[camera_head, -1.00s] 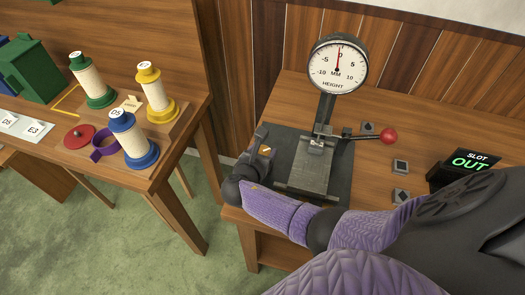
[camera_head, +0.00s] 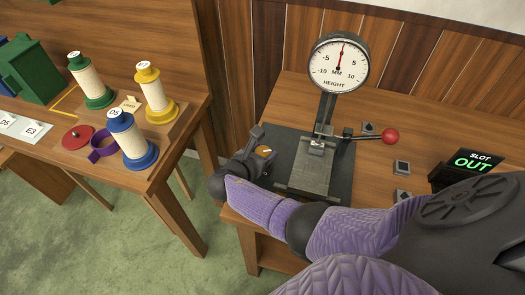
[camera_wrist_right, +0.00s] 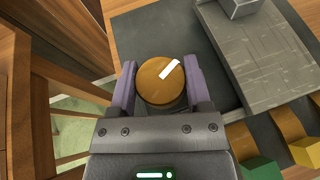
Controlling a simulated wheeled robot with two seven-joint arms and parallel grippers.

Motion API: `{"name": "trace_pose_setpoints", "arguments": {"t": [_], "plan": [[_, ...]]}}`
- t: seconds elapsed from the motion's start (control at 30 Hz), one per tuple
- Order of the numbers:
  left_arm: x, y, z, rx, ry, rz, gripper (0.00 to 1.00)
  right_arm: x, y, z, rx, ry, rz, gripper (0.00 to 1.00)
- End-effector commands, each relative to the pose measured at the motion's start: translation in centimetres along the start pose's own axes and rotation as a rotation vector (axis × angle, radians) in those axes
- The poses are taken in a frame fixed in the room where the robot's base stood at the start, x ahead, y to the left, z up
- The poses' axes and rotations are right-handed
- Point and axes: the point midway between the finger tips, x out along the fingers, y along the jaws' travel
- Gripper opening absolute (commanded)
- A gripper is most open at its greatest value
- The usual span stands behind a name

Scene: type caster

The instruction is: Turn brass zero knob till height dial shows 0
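The height dial (camera_head: 339,63) stands upright at the back of the right table; its red needle points almost straight up, slightly right, over the spot of the 0, which I cannot read. The brass zero knob (camera_head: 264,151) is at the left of the dark base plate. It also shows in the right wrist view (camera_wrist_right: 160,82), a round brass disc with a white mark toward upper right. My right gripper (camera_wrist_right: 161,90) has its purple fingers on either side of the knob, appearing to touch both sides. My left gripper is not in view.
A grey press bed (camera_head: 308,178) lies right of the knob, with a red-balled lever (camera_head: 389,136) beyond it. The left table holds spools, including a blue one (camera_head: 134,141).

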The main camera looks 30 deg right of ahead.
Motion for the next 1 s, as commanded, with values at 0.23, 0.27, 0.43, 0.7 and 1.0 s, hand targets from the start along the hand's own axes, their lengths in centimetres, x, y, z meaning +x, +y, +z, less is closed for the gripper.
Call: {"name": "trace_pose_setpoints", "arguments": {"t": [0.23,0.27,0.43,0.7,1.0], "plan": [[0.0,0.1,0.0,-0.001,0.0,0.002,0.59,0.0,0.0,0.0,0.0,0.0,0.001,0.98],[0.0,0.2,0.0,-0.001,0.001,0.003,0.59,0.0,0.0,0.0,0.0,0.0,0.001,0.98],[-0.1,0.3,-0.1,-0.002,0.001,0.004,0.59,-0.2,0.0,0.1,0.0,0.0,0.001,0.98],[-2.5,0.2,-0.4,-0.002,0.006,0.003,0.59,-6.2,0.1,0.3,0.0,0.003,0.004,0.98],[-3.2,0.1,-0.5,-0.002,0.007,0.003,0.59,-10.0,0.0,0.1,0.001,0.0,0.001,0.98]]}}
